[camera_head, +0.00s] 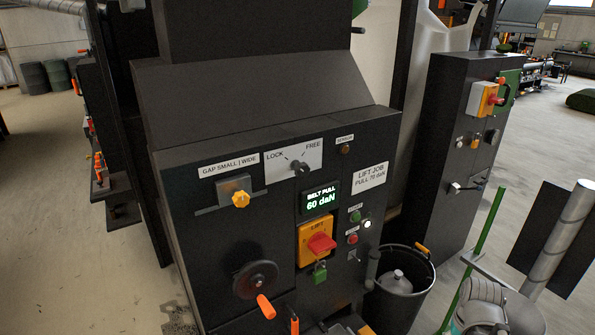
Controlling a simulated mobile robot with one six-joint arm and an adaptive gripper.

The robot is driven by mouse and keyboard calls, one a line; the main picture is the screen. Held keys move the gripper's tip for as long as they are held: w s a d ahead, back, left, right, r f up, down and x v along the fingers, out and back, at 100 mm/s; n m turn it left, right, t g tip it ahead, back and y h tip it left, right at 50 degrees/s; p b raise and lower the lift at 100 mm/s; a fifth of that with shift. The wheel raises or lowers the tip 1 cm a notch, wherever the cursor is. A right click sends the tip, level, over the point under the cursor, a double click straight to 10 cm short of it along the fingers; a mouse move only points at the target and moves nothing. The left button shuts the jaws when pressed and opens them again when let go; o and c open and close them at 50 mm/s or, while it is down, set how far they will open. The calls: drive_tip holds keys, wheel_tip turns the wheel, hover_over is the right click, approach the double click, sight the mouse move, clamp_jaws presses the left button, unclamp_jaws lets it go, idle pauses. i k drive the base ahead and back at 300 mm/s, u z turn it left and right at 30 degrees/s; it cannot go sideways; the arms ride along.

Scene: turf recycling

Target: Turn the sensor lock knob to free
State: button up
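The sensor lock knob (301,169) is a small dark knob on a white plate (277,173) marked LOCK on the left and FREE on the right. It sits on the upper front of a black machine cabinet (222,265). A small pale mark at its upper left seems to point toward LOCK, but it is too small to be sure. A dim amber lamp (346,149) under the label SENSOR is to its right. My gripper is not seen in this view, and nothing touches the knob.
Below the knob are a yellow star knob (240,199), a lit display (320,199) reading 60 daN, a red-and-yellow switch (319,243) with a green padlock, and a handwheel (256,280). A black bin (400,298) stands right of the cabinet. Another control cabinet (447,150) stands behind.

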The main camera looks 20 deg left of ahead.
sight(302, 170)
drive_tip(key=u, duration=0.05)
drive_tip(key=k, duration=1.35)
drive_tip(key=u, duration=1.15)
drive_tip(key=i, duration=1)
